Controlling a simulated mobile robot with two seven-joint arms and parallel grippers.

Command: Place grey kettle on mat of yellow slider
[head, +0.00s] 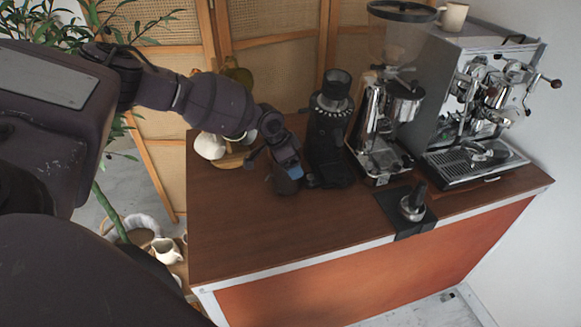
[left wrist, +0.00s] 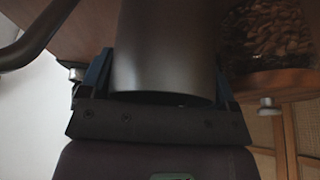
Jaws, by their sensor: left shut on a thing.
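My left gripper (head: 284,168) is over the wooden counter, just left of the black grinder. In the left wrist view it (left wrist: 165,85) is shut on a smooth dark grey cylindrical body, the grey kettle (left wrist: 167,50), with a finger on each side. A curved dark bar, spout or handle, shows at the left edge of that view. In the head view the kettle (head: 287,185) is small, dark and largely hidden by the gripper; I cannot tell whether it touches the counter. I cannot make out a yellow slider. My right gripper is not in view.
A black grinder (head: 332,130), a chrome grinder (head: 385,125) and an espresso machine (head: 480,100) line the back. A tamper (head: 413,203) stands on a black mat (head: 398,222). White crockery (head: 209,146) sits at the left. The counter's front left (head: 245,225) is clear.

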